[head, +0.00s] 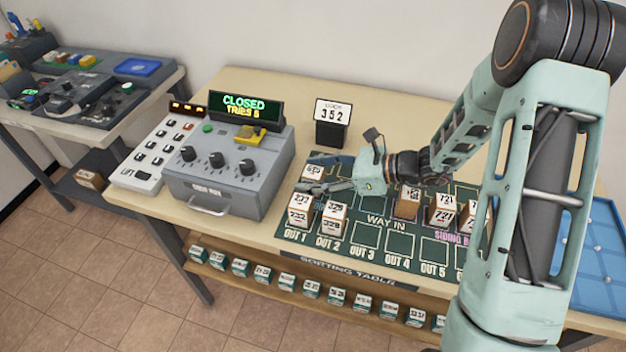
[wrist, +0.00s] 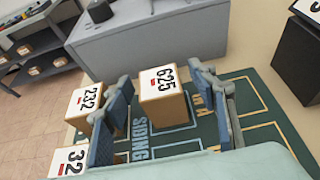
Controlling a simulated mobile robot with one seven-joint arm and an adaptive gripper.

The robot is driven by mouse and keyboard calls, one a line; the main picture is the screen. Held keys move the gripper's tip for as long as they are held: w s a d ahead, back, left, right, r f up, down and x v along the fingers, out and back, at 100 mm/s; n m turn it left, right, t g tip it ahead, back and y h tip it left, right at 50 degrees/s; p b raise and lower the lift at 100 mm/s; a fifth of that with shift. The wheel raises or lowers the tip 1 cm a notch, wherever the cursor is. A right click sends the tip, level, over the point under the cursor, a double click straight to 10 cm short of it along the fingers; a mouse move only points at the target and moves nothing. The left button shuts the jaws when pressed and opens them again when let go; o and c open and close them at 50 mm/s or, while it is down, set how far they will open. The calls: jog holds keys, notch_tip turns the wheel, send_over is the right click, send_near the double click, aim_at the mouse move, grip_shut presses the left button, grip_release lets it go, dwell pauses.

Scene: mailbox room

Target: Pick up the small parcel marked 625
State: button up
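The small parcel marked 625 (wrist: 164,103) is a brown box with a white label on top. It stands on the dark green sorting mat, between my two fingers in the wrist view. My gripper (wrist: 160,76) is open, with one finger on each side of the parcel and visible gaps. In the head view the parcel (head: 313,173) is at the mat's back left corner, partly hidden by my gripper (head: 312,176), which reaches in from the right. Whether the fingers are low enough to flank its sides fully is hard to tell.
Parcels marked 232 (head: 299,216) and 328 (head: 330,224) stand just in front. A grey code box (head: 225,175) with knobs is close on the left. A black stand showing 352 (head: 332,127) is behind. More parcels (head: 441,212) stand to the right.

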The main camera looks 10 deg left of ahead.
jog(key=c, duration=1.3)
jog(key=shift+r, duration=0.15)
